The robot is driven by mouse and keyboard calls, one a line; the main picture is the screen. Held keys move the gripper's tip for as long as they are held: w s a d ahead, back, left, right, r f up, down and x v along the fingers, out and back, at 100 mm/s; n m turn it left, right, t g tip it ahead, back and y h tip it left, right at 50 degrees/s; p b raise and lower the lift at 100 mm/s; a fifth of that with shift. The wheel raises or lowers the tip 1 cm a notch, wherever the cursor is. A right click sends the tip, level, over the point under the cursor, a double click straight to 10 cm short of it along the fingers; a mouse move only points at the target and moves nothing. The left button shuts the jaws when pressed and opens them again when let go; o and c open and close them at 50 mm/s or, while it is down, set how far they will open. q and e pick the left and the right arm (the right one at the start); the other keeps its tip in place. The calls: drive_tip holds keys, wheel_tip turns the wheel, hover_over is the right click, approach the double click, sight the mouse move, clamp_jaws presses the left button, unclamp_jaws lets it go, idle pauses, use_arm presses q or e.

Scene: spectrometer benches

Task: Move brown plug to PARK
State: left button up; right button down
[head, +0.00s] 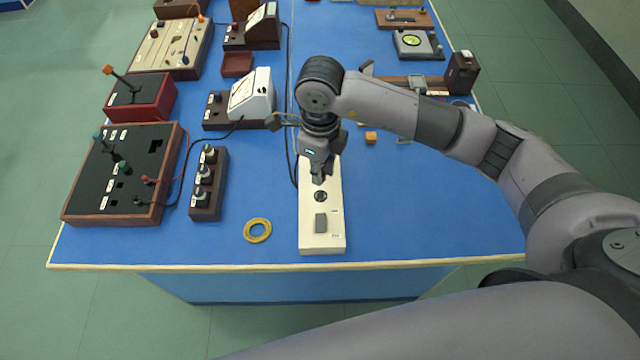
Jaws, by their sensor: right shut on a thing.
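My right gripper (319,181) points down over the long cream strip (309,243) near the table's front edge. It is shut on a small dark thing between its fingertips, taken to be the brown plug; the fingers hide most of it, and its colour is hard to tell. The strip has a dark round socket (320,196) just in front of the fingertips and a grey block (321,222) nearer the front edge. Its small labels are too small to read, so I cannot tell which place is PARK. The strip's far end is hidden behind my gripper. My left gripper is not in view.
A yellow ring (257,230) lies left of the strip. A dark box with several knobs (208,184) and a black panel with cables (124,173) stand further left. The blue table (430,215) is clear at the front right.

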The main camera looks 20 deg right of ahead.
wheel_tip(320, 180, up, 16)
drive_tip(key=shift+f, duration=0.15)
idle(0.5)
